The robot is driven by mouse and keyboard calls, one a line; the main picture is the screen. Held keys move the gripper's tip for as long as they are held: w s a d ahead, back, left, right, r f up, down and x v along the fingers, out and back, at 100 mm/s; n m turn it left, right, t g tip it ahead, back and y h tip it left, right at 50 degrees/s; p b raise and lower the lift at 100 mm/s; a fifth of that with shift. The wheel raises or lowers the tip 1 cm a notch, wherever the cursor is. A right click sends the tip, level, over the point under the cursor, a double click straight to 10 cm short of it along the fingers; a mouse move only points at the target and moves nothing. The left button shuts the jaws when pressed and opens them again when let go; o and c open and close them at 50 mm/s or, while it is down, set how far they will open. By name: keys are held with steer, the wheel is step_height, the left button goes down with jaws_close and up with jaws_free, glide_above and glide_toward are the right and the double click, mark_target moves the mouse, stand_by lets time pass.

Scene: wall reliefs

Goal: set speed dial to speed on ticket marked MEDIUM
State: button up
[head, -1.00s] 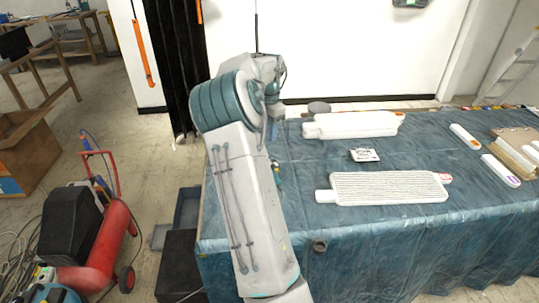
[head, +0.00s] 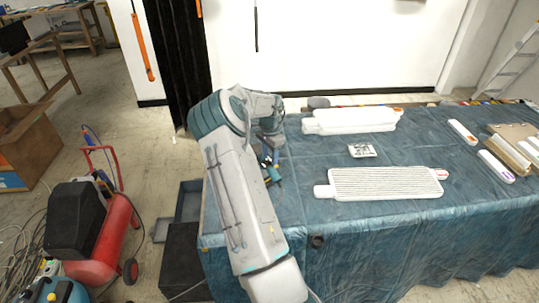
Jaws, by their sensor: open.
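My gripper (head: 268,152) hangs at the end of my bent arm over the left end of the blue-covered table (head: 370,230). It is small and partly hidden by my arm, and its fingertips are hard to make out. A small teal and dark tool-like thing (head: 275,178) lies just below it; I cannot tell whether they touch. A small white card or plate with dark marks (head: 362,151) lies mid-table, to the right of my gripper; its writing is too small to read. I cannot make out a speed dial or the word MEDIUM.
A ribbed white panel (head: 385,184) lies at the front and white blocks (head: 350,120) at the back. White bars (head: 496,167) and a brown stack (head: 512,150) are at the right. A red compressor (head: 100,240) and dark crates (head: 187,205) stand on the floor at left.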

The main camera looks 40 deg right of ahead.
steer(key=shift+f, duration=0.6)
jaws_close()
steer(key=shift+b, duration=0.45)
steer(key=shift+f+n+b, duration=0.15)
steer(key=shift+n+b, duration=1)
steer(key=shift+n, duration=0.05)
steer(key=n+b, duration=0.3)
steer(key=shift+n, duration=0.3)
steer(key=n+b, duration=0.1)
steer(key=n, duration=0.2)
steer(key=n+b, duration=0.2)
steer(key=shift+r+n, duration=0.2)
steer(key=shift+n, duration=0.2)
